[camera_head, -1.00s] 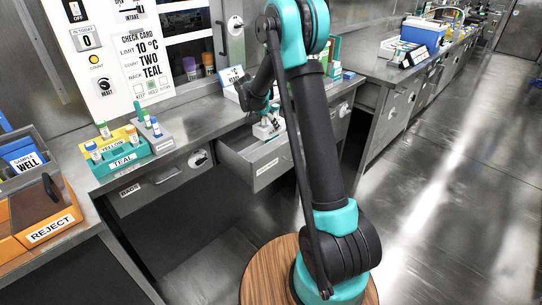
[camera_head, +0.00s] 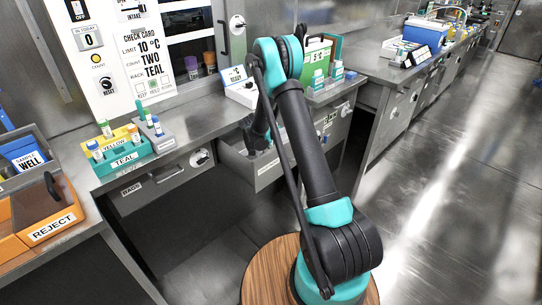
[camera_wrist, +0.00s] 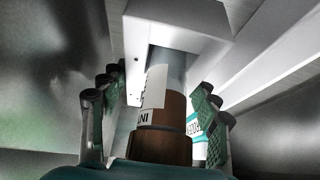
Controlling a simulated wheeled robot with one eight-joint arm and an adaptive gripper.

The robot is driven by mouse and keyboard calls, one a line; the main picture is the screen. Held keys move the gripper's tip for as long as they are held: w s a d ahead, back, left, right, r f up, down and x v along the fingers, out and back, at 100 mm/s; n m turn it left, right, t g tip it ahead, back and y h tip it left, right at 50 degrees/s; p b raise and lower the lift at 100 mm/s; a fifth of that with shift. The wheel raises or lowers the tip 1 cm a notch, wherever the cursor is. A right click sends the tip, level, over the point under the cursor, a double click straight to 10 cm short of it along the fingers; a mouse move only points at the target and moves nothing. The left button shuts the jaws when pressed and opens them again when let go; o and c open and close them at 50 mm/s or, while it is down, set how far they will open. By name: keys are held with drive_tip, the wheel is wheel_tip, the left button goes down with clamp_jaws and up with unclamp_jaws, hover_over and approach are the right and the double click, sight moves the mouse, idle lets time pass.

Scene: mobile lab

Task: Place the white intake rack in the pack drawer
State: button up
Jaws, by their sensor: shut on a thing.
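In the wrist view, the white intake rack (camera_wrist: 185,18) is between the two green-padded fingers of my gripper (camera_wrist: 157,88), which is shut on it. A brown-capped vial (camera_wrist: 163,138) with a white label stands in the rack. A second, teal-and-white labelled thing shows beside it near the right finger. In the head view, my gripper (camera_head: 257,138) points down into the open grey pack drawer (camera_head: 268,174) under the bench. My arm hides much of the drawer's inside, and the rack can hardly be made out there.
A teal rack (camera_head: 124,160), a yellow rack (camera_head: 118,143) and a grey rack (camera_head: 163,143) with vials stand on the bench at left. An orange reject bin (camera_head: 48,222) is at far left. A green box (camera_head: 316,60) stands behind the arm. The right floor is clear.

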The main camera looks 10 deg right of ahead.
drive_tip(key=shift+f, duration=0.8)
drive_tip(key=o, duration=1.2)
drive_tip(key=shift+f, duration=0.1)
drive_tip(key=v, duration=1.2)
